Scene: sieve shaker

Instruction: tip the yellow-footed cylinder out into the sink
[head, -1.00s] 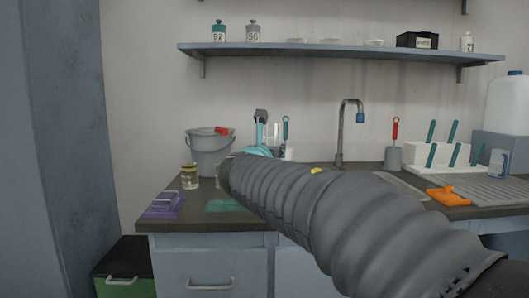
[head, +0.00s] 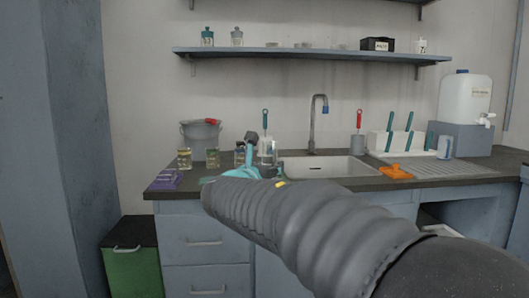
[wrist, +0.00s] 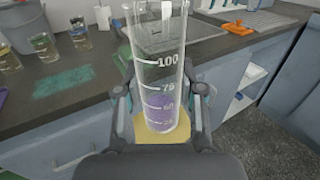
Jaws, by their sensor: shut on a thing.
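My gripper (wrist: 158,103) is shut on the yellow-footed cylinder (wrist: 158,75), a clear graduated measuring cylinder with purple liquid in its lower part. In the wrist view the cylinder stands between the two fingers, its yellow foot (wrist: 160,132) below them and its top cut off by the frame edge. In the head view my gripper (head: 247,160) is partly hidden by my arm, left of the sink (head: 325,166). The sink also shows behind the cylinder in the wrist view (wrist: 207,38).
A tap (head: 313,122) rises behind the sink. Jars (head: 184,158), a grey bucket (head: 200,135) and a purple item (head: 167,180) stand on the left counter. An orange item (head: 396,172), a white rack (head: 385,143) and a water container (head: 466,97) are to the right.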

